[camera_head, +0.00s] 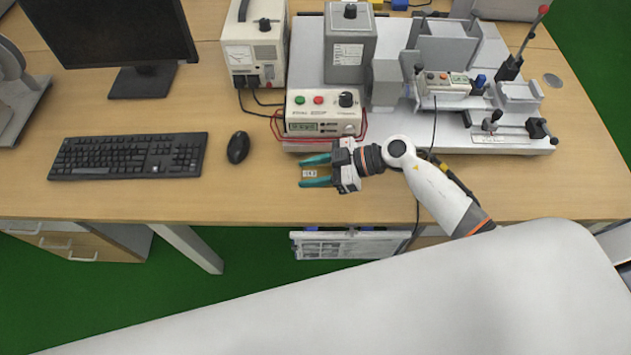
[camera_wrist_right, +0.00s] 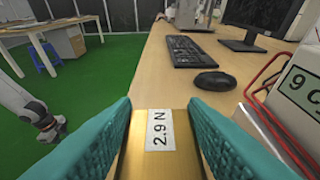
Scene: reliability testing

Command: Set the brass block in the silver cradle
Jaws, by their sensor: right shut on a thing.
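My right gripper (camera_head: 316,172) is shut on the brass block (camera_wrist_right: 182,125), held between its teal fingers. The block's label, reading 2.9 N, faces the right wrist camera. In the head view only a small part of the block with its label shows between the fingers. The gripper points left, near the table's front edge. A silver metal holder (camera_head: 519,96) stands at the right of the test rig and may be the silver cradle; I cannot tell for sure. A white arm with a dark end (camera_wrist_right: 48,128), apparently my left, hangs at left; its jaws are unclear.
A meter box (camera_head: 322,115) with red cables stands just behind my right gripper. The rig's silver base plate (camera_head: 470,138) carries grey boxes and clamps. A mouse (camera_head: 238,147), keyboard (camera_head: 128,156) and monitor (camera_head: 110,30) are at left. The front table strip is clear.

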